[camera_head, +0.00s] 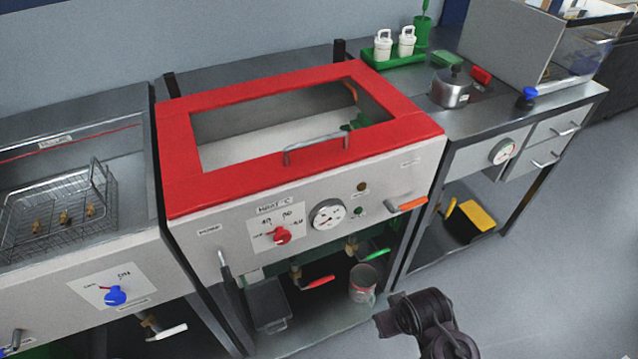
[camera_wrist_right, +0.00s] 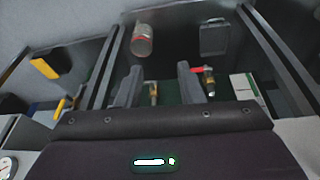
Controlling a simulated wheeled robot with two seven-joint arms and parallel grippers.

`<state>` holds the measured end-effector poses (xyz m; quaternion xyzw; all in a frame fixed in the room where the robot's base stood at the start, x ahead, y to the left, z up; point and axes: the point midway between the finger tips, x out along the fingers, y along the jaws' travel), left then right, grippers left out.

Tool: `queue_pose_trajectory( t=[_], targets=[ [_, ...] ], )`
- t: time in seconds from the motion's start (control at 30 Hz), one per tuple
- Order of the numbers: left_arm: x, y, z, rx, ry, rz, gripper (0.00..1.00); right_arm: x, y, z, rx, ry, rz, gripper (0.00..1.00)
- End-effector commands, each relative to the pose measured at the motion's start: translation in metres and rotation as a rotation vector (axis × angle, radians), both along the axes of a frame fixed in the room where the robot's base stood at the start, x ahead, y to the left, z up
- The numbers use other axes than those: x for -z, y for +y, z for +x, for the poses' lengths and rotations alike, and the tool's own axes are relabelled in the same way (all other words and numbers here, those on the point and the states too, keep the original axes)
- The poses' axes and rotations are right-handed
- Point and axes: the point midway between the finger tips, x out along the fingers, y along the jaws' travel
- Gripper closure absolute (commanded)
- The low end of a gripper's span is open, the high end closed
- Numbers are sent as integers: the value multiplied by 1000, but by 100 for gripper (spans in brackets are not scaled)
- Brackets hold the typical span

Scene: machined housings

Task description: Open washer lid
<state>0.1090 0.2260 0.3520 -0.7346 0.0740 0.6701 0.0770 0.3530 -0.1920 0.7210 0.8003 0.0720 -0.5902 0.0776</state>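The washer's red-framed lid (camera_head: 400,127) lies shut on top of the grey washer body (camera_head: 235,240), with a clear window in its middle. A metal bar handle (camera_head: 316,146) stands on the lid's front edge. My right gripper (camera_head: 382,326) is low in front of the washer, at the bottom right of the head view, well away from the handle. In the right wrist view my right gripper (camera_wrist_right: 158,78) has its two fingers apart with nothing between them. The wrist view faces the shelf below the washer. My left gripper is not in view.
The washer's front has a red knob (camera_head: 281,236), a gauge (camera_head: 327,214) and an orange-handled lever (camera_head: 407,204). A tank with a wire basket (camera_head: 60,215) stands at left. A bench with a metal pot (camera_head: 452,90) stands at right. The floor at lower right is clear.

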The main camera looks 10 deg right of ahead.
Motion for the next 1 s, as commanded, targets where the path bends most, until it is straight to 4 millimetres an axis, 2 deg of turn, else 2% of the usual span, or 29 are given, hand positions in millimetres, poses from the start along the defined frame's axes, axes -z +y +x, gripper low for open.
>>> queue_pose_trajectory(
  t=[0.03,0.17,0.3,0.7,0.83,1.0],
  targets=[
    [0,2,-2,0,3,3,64,-18,0,5,-18,-27,-4,66],
    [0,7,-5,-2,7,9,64,-67,0,28,-122,-136,-40,66],
    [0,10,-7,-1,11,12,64,-109,4,72,-331,-322,-126,66],
    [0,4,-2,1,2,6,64,-193,42,190,-973,-860,-424,66],
    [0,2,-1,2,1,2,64,-225,59,219,-1195,-1064,-533,66],
    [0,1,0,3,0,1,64,-258,74,235,-1394,-1272,-634,66]
  ],
)
